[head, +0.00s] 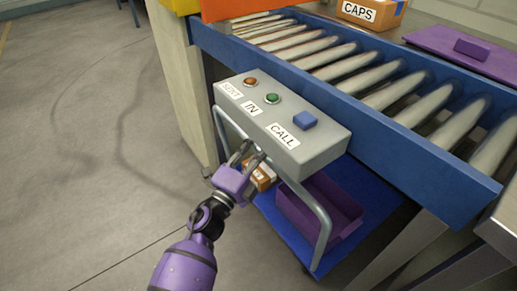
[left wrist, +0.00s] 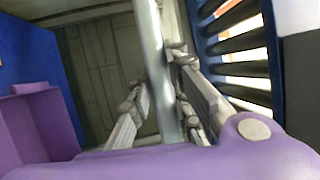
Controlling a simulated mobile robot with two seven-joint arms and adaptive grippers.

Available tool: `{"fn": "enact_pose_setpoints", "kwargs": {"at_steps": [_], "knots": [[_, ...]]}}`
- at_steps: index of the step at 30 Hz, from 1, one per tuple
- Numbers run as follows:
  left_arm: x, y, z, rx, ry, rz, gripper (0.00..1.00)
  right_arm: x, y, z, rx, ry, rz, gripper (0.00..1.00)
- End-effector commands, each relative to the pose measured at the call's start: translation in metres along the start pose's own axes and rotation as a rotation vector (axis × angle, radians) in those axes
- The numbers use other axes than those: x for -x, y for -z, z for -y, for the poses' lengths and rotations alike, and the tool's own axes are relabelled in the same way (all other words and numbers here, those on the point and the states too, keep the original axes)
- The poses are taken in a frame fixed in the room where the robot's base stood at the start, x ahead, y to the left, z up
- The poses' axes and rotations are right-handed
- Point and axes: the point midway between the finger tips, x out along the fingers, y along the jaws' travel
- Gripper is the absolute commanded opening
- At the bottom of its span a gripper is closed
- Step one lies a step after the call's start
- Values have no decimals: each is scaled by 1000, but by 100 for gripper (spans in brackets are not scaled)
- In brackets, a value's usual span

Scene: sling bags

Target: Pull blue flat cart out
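The blue flat cart (head: 378,189) stands under the roller conveyor, below the control box. Its grey tubular handle (head: 318,207) rises at the near side and runs up past the control box. A purple bin (head: 300,215) and a small brown box (head: 263,175) sit on the cart. My left gripper (head: 247,154) is at the handle. In the left wrist view, the handle bar (left wrist: 152,35) passes between the fingers of my left gripper (left wrist: 158,85). The fingers are apart, with a gap showing between the left finger and the bar. My right gripper is not in view.
The grey control box (head: 285,125) with orange, green and blue buttons juts out just above the handle. The blue-framed conveyor (head: 330,97) runs above the cart. A pale post (head: 183,80) stands left of it. The floor (head: 75,170) at the left is clear.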

Motion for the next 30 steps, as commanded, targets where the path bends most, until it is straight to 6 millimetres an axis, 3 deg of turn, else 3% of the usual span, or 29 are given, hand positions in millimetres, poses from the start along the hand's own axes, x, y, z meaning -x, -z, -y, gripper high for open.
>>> {"fn": "enact_pose_setpoints", "kwargs": {"at_steps": [3,17,23,30], "knots": [[0,0,0,1,0,0,0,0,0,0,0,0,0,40],[9,-4,1,3,-2,1,0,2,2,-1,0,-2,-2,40],[37,-16,7,2,-4,2,0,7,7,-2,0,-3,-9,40],[94,-39,20,1,-6,4,0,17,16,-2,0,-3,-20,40]]}}
